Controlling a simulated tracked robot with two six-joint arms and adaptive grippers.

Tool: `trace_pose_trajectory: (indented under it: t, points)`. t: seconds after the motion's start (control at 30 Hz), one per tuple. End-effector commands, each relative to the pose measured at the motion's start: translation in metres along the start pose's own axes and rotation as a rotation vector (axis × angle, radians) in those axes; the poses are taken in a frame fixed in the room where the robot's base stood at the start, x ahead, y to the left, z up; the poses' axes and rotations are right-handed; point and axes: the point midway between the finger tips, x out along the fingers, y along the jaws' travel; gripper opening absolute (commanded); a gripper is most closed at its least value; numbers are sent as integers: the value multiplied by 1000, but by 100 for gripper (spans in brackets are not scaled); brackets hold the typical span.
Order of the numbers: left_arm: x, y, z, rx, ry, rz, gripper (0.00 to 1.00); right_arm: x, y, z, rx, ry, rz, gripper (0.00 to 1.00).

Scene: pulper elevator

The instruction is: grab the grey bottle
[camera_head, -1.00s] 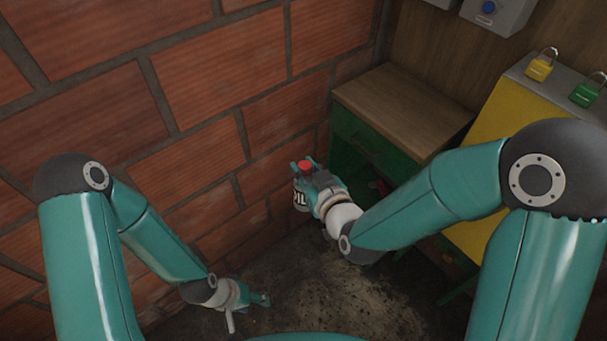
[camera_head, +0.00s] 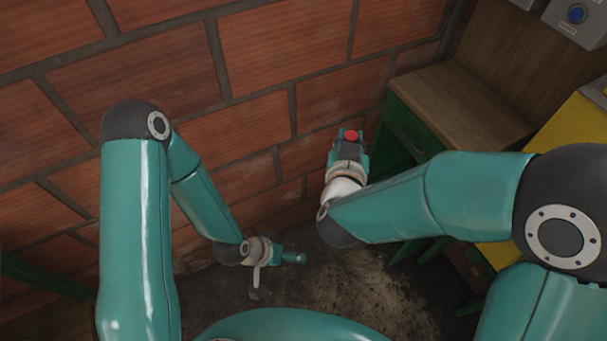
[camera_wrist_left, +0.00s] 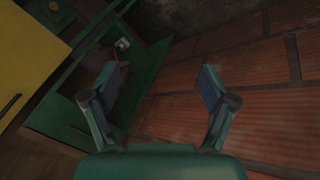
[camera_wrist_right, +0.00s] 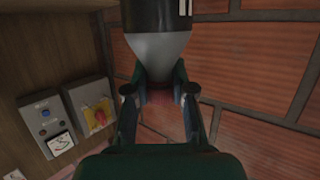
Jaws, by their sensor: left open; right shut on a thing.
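The grey bottle (camera_wrist_right: 158,50) has a grey cone-shaped top and a dark body with a white mark. It fills the top middle of the right wrist view. My right gripper (camera_wrist_right: 160,96) is shut on the narrow end of the bottle. In the head view, the bottle's red cap (camera_head: 351,136) shows at the right gripper (camera_head: 348,156), and most of the bottle is hidden. It is held up in front of the brick wall. My left gripper (camera_head: 292,257) is open and empty, low near the floor; its spread fingers show in the left wrist view (camera_wrist_left: 158,95).
A green cabinet with a wooden top (camera_head: 455,98) stands right of the right gripper. A yellow panel (camera_head: 575,130) is at the right edge. Grey boxes with a blue button (camera_head: 577,14) hang on the wooden wall. Dirt floor (camera_head: 330,285) lies open below.

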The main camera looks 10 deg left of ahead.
Motion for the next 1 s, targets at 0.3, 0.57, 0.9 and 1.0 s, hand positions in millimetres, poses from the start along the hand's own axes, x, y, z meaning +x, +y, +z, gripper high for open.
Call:
trace_pose_trajectory:
  t: [0.3, 0.57, 0.9, 1.0]
  points:
    - [-61, 71, -115, 531, 614, 272, 84, 0, 0, -1, 1, 2, -1, 0]
    - [-141, 107, -142, 748, 967, 457, 84, 0, 0, -1, 1, 2, -1, 0]
    - [-154, 96, -155, 766, 1015, 432, 84, 0, 0, -1, 0, 2, -1, 0]
    - [-148, 105, -162, 767, 1015, 433, 84, 0, 0, -1, 0, 2, -1, 0]
